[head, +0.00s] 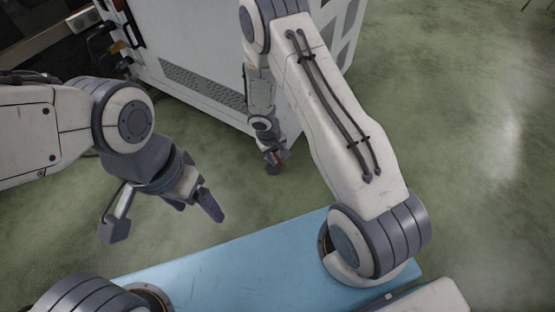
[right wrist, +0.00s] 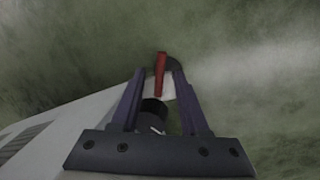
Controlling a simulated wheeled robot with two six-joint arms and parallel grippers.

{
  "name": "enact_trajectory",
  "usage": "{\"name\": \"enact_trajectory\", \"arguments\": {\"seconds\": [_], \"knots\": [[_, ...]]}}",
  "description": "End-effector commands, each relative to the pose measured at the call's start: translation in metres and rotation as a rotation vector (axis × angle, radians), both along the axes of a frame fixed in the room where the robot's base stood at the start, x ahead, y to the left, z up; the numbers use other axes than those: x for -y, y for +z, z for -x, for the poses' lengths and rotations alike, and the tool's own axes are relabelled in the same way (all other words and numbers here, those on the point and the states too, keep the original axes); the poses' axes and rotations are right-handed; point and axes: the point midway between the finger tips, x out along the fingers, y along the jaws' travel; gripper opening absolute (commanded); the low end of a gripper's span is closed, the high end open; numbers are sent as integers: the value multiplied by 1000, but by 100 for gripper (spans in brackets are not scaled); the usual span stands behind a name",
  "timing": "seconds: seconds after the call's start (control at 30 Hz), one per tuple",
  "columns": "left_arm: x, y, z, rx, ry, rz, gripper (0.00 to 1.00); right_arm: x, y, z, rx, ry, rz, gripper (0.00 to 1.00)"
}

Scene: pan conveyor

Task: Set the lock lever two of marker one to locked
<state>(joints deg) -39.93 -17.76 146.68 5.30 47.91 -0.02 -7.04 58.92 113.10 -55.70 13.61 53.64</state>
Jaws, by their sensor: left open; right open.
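A red lever (right wrist: 160,72) shows in the right wrist view, standing out from a caster with a dark wheel (right wrist: 174,65) and a whitish part. It sits between the fingertips of my right gripper (right wrist: 161,78), which is open with a finger on either side. Whether the fingers touch it cannot be told. In the head view the red lever (head: 284,155) is a small patch beside my right gripper (head: 270,155), low at the white cabinet's corner. My left gripper (head: 193,206) is open and empty above the floor. No marker label is readable.
The white cabinet (head: 200,50) stands at the back, with a perforated vent strip along its lower side. Dark hoses and fittings (head: 112,35) are at its left. The green floor (head: 460,120) is clear on the right.

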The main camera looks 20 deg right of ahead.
Motion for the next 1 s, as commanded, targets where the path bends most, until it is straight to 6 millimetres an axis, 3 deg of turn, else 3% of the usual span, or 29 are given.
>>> {"name": "enact_trajectory", "arguments": {"seconds": [0.27,0.37,0.4,1.0], "knots": [[0,0,0,0,0,0,80,0,-1,0,0,0,0,45],[0,0,0,0,0,0,80,0,-1,0,0,0,0,6],[0,0,0,0,0,0,80,0,-1,0,0,0,0,0],[0,0,0,0,0,0,80,0,-1,0,1,0,0,0]]}}
